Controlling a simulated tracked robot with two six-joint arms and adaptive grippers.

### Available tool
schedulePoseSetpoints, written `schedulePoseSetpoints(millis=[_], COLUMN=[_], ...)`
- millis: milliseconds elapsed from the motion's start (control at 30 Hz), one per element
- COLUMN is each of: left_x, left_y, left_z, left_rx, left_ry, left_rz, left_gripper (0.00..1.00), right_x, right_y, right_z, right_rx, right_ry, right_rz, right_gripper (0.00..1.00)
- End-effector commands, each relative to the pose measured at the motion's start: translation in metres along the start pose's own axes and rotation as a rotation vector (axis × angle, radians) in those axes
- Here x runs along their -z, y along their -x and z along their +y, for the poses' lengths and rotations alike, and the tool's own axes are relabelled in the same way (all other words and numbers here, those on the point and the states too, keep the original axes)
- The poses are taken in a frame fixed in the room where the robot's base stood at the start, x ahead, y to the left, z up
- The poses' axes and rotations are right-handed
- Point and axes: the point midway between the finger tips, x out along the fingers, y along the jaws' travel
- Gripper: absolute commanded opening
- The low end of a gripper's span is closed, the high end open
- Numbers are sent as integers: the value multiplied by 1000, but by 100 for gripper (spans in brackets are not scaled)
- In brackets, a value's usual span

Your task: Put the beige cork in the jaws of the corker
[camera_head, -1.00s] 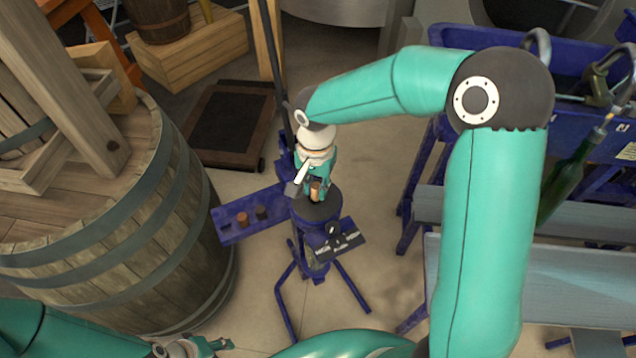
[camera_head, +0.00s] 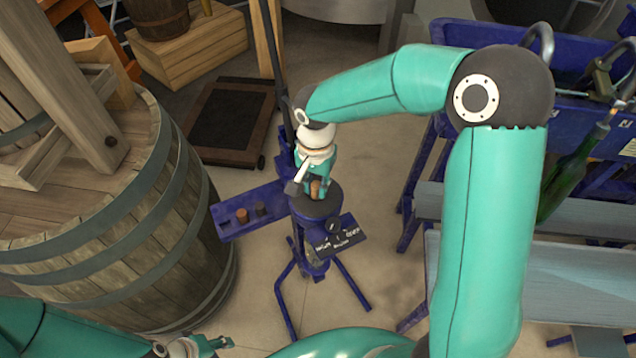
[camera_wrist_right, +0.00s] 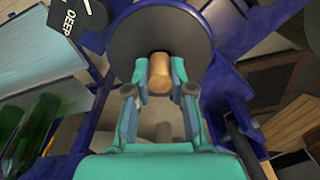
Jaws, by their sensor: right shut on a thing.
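My right gripper (camera_head: 317,186) is shut on the beige cork (camera_wrist_right: 159,75), which sits between its fingertips. In the head view the beige cork (camera_head: 315,188) shows at the round dark top of the blue corker (camera_head: 326,203). In the right wrist view the cork is in front of the corker's dark disc (camera_wrist_right: 195,38). I cannot tell whether it touches the disc or the jaws, which are hidden. My left gripper (camera_head: 212,346) is at the bottom left, far from the corker. Its fingers are too small to judge.
A blue tray (camera_head: 229,229) left of the corker holds a brown cork (camera_head: 242,215) and a dark cork (camera_head: 261,209). A lettered dark plate (camera_head: 352,236) is at the corker's front. A barrel (camera_head: 150,245) stands left, a blue bottling rack (camera_head: 425,195) right.

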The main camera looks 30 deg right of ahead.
Motion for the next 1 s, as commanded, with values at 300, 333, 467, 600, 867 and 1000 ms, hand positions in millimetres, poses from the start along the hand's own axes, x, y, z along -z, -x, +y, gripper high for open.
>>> schedulePoseSetpoints(millis=[300,333,467,600,867,1000], left_x=[0,0,0,0,0,0], left_y=[-7,-7,-10,-11,-10,-10], left_z=[-2,-3,-4,-4,-4,-4], left_rx=[0,0,0,0,0,0], left_ry=[0,0,0,0,0,0], left_rz=[0,0,0,0,0,0], left_gripper=[40,40,40,40,40,40], right_x=[0,0,0,0,0,0], right_y=[-8,-8,-11,-12,-12,-12], right_z=[0,0,1,1,1,1], right_rx=[0,0,0,0,0,0], right_ry=[-1,-1,-1,-2,-2,-2], right_rz=[0,0,0,0,0,0], right_gripper=[13,13,13,13,24,48])
